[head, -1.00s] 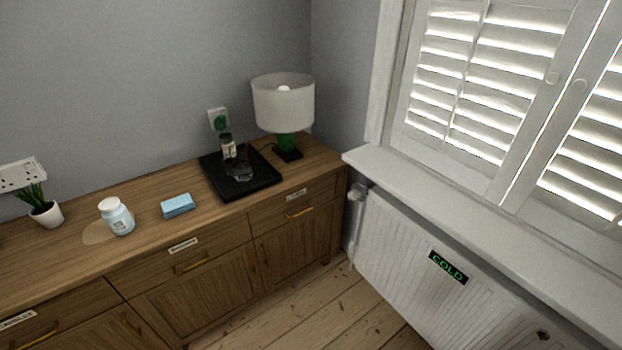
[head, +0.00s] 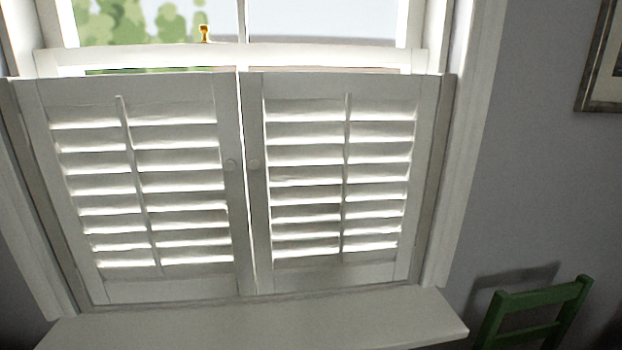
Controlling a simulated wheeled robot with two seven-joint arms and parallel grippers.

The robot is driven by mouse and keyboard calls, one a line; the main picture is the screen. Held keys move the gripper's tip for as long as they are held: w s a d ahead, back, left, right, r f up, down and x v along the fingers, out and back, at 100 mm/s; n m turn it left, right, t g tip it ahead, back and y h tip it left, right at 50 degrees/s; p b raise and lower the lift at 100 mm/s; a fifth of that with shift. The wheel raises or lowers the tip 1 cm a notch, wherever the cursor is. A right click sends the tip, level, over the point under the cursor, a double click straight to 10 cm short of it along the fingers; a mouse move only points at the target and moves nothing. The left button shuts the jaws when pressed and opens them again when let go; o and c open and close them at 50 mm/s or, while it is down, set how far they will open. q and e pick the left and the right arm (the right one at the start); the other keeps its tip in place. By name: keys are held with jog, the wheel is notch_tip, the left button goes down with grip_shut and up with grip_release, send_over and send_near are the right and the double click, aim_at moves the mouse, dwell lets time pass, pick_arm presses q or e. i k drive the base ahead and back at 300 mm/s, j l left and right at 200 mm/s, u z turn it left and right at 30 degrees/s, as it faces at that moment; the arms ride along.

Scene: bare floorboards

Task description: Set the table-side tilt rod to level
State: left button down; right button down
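Two white shutter panels stand closed side by side across the lower window. The left panel (head: 165,287) has a thin vertical tilt rod (head: 138,190) in front of its slats. The right panel (head: 425,180) has a similar tilt rod (head: 345,180), on the side towards a green chair. No table shows, so the table side cannot be confirmed directly. The slats of both panels look tilted, with bright strips of light between them; their exact angle is hard to tell. Neither of my grippers is in view.
A white windowsill (head: 260,325) juts out below the shutters. The green chair (head: 530,328) stands at the lower right by the grey wall. A brass catch (head: 205,34) is on the sash above.

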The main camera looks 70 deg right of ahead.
aim_at(349, 95)
jog(key=z, duration=0.5)
jog(key=i+z, duration=0.1)
jog(key=z, duration=0.85)
jog(key=i+z, duration=0.1)
jog(key=z, duration=0.9)
jog(key=i+j, duration=0.05)
jog(key=j, duration=0.05)
